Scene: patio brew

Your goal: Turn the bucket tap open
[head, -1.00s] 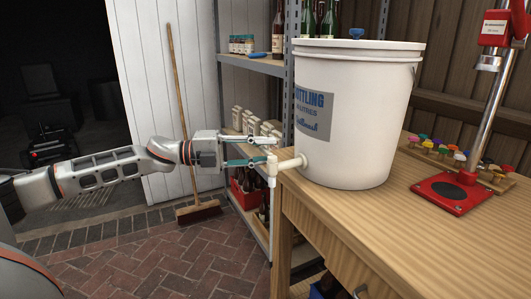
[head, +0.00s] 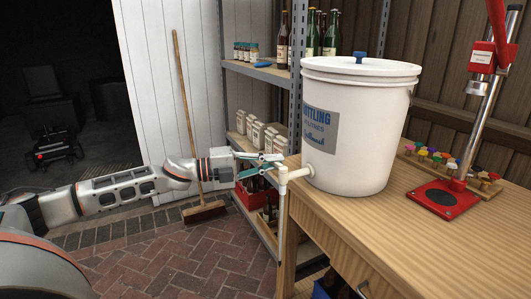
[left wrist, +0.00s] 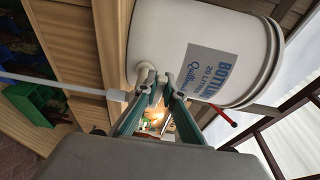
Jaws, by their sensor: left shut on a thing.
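The white bucket (head: 352,135), with a blue and grey label, stands on the wooden bench and also shows tilted in the left wrist view (left wrist: 185,45). Its white tap (head: 284,175) sticks out low on the bucket's left side, past the bench edge, with a thin white tube hanging down. My left gripper (head: 278,160) comes in from the left and is shut at the top of the tap. In the left wrist view its fingertips (left wrist: 162,85) are close together beside the tap body (left wrist: 146,74); the gripped handle is mostly hidden. My right gripper is not in view.
A red bench capper (head: 445,197) and a board of colourful caps (head: 440,160) stand right of the bucket. A metal shelf (head: 262,72) with bottles and boxes is behind my left gripper. A broom (head: 190,120) leans on the white wall.

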